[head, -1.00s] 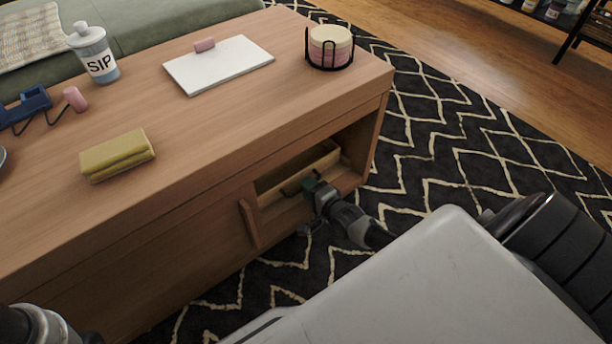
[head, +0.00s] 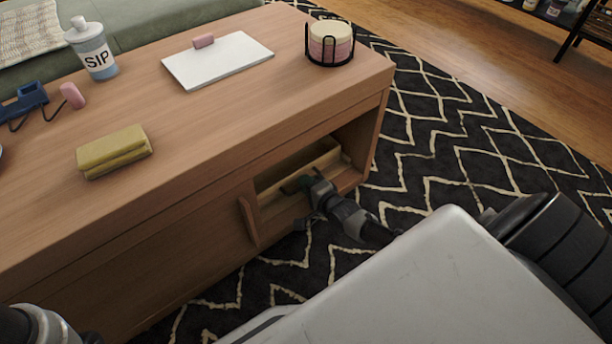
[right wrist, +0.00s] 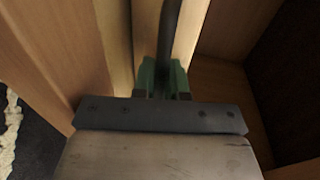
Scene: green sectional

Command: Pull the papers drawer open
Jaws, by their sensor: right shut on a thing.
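The papers drawer (head: 318,158) is a light wooden box inside the open compartment at the right end of the wooden coffee table (head: 200,130). My right gripper (head: 298,185) reaches into the compartment and is shut on the drawer's dark bar handle. In the right wrist view, the green fingertips (right wrist: 161,76) close around the dark handle (right wrist: 169,38), beside the pale drawer front (right wrist: 116,38). The gripper hides most of the handle in the head view. My left gripper is out of view; only part of my left arm shows at the bottom left corner.
A sliding door with a wooden pull (head: 248,222) is left of the compartment. Patterned rug (head: 440,150) covers the floor in front.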

